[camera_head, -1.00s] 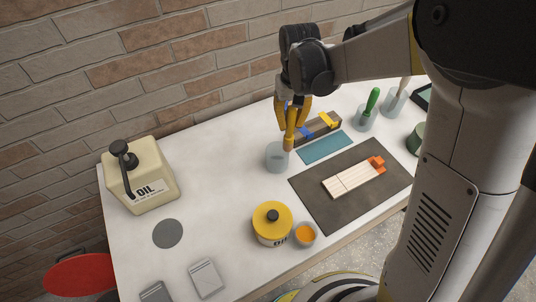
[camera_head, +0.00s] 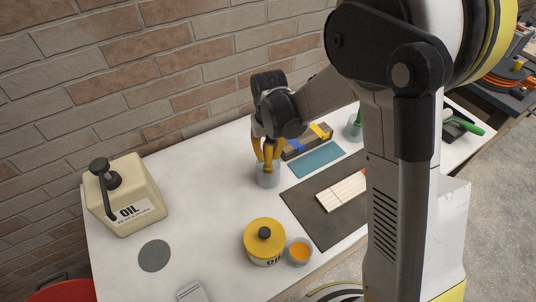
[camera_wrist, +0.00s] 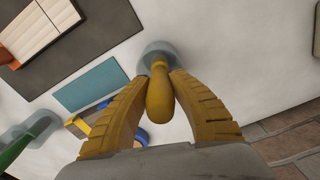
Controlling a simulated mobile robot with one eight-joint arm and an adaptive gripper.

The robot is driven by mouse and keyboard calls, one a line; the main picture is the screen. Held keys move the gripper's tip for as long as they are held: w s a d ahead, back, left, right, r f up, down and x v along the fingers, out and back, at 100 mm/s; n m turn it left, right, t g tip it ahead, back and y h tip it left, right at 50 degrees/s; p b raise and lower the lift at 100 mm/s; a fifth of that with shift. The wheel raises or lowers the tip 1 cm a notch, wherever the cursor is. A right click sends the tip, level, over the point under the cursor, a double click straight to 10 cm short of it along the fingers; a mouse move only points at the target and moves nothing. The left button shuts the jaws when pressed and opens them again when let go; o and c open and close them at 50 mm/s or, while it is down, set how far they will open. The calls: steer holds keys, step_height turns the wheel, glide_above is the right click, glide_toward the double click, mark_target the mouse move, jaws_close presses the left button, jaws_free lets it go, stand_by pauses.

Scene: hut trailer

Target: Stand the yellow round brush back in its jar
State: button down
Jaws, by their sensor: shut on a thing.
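My gripper (camera_head: 267,158) is shut on the yellow round brush, just above the clear glass jar (camera_head: 268,178) on the white table. In the wrist view the brush's rounded yellow handle (camera_wrist: 160,92) sits between the two ribbed fingers. Its far end lies within the outline of the jar (camera_wrist: 155,50). The brush looks roughly upright. The fingers cover much of it in the head view, and I cannot tell how deep its lower end is in the jar.
Right of the jar are a brush rest (camera_head: 308,142), a teal mat (camera_head: 316,160) and a dark mat (camera_head: 308,215) with pale wood. An oil can (camera_head: 125,200) stands left; a yellow-lidded tin (camera_head: 264,238) and an orange-filled cup (camera_head: 299,251) stand in front. Table left of the jar is clear.

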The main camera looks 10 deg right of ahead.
steer(key=shift+f, duration=0.15)
steer(key=c, duration=1.3)
jaws_free()
steer(key=shift+o, duration=0.2)
